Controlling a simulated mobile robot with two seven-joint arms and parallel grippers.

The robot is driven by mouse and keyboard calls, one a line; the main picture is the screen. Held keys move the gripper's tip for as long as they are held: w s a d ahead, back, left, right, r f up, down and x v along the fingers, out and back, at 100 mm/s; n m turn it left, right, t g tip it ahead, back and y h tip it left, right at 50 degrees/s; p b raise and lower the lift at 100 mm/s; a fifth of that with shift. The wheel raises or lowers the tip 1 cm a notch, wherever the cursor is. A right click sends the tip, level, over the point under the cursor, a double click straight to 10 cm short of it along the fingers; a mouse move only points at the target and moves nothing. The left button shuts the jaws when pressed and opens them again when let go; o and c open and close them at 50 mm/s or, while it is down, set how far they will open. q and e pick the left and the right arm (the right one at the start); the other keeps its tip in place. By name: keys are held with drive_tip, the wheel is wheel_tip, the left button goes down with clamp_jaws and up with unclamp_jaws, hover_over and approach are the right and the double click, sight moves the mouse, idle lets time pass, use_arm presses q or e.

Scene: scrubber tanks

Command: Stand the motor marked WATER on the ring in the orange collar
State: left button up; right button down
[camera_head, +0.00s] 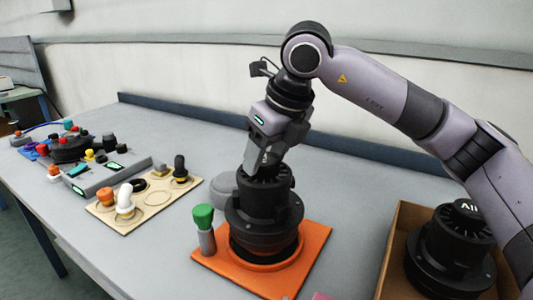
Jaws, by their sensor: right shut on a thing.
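My right gripper (264,168) reaches down from above and is shut on the top of a black finned motor (264,210). The motor is upright, with a wide flange low on its body. It is over the orange collar (310,248), a square orange plate with a round ring, and its lower part looks to be within the ring. I cannot tell whether it bears on the ring or hangs just above it. No marking on this motor is readable. My left gripper is not in view.
A second black motor with white letters, apparently AIR (452,245), is in a cardboard box (394,240) at right. A green-topped grey plug (205,228) stands at the collar's left corner. A beige board (130,222) with fittings and a cluttered blue tray (42,150) lie left.

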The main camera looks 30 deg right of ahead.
drive_tip(key=shift+f+b, duration=1.1)
drive_tip(key=shift+b, duration=0.15)
idle(1.8)
drive_tip(key=shift+c, duration=1.2)
unclamp_jaws()
drive_tip(key=shift+o, duration=0.3)
drive_tip(key=shift+f, duration=0.25)
drive_tip(key=shift+o, duration=0.9)
drive_tip(key=shift+r, duration=0.1)
drive_tip(key=shift+r+p, duration=2.65)
drive_tip(key=shift+r, duration=0.95)
